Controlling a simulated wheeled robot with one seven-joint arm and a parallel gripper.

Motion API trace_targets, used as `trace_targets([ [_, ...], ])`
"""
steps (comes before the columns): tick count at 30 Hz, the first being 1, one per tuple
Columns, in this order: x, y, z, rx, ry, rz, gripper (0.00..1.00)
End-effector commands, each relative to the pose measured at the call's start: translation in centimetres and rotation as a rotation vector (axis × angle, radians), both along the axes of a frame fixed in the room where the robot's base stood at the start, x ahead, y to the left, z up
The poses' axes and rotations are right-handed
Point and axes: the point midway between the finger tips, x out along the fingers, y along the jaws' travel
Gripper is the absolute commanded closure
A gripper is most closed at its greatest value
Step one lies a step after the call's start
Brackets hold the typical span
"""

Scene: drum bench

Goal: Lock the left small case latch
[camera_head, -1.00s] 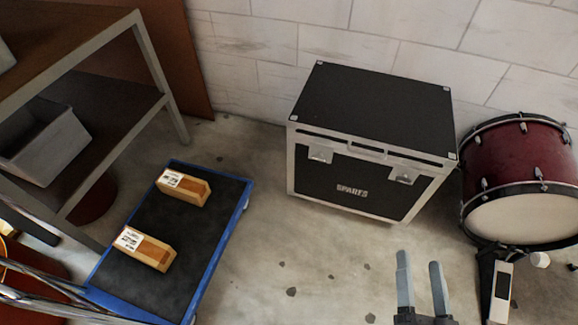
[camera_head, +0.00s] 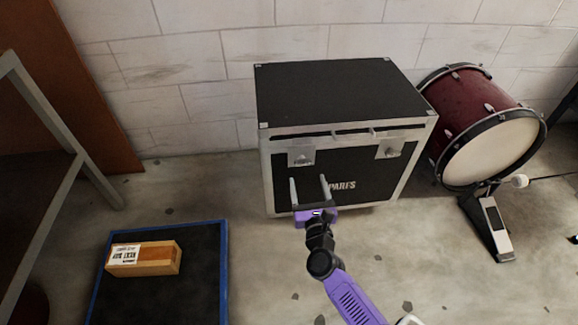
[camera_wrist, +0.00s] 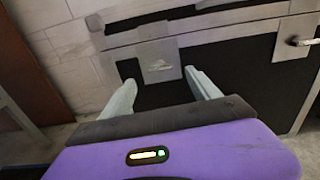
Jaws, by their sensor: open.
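The black case (camera_head: 340,90) with silver edges and a "PARTS"-like label stands on the floor against the wall, its lid down. Its left latch (camera_head: 301,158) is a silver plate on the front below the lid seam; the right latch (camera_head: 389,150) is at the other end. My gripper (camera_head: 309,186) is open and empty in front of the case, just below the left latch. In the wrist view the left latch plate (camera_wrist: 160,62) lies beyond and between my two fingers, apart from them. I cannot tell whether the latch is locked.
A dark red drum (camera_head: 482,130) with a pedal (camera_head: 488,226) stands right of the case. A blue-edged platform (camera_head: 222,270) with a wooden box (camera_head: 146,259) lies at lower left. A shelf frame (camera_head: 60,175) is at far left. Floor between is clear.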

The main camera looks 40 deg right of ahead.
Motion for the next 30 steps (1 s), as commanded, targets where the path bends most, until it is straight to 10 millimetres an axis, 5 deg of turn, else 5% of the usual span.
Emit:
trace_targets([
  [18,5.7,-3.8,0.0,0.029,-0.023,0.002,0.29],
  [30,6.5,-4.3,0.1,0.029,-0.022,0.002,0.29],
])
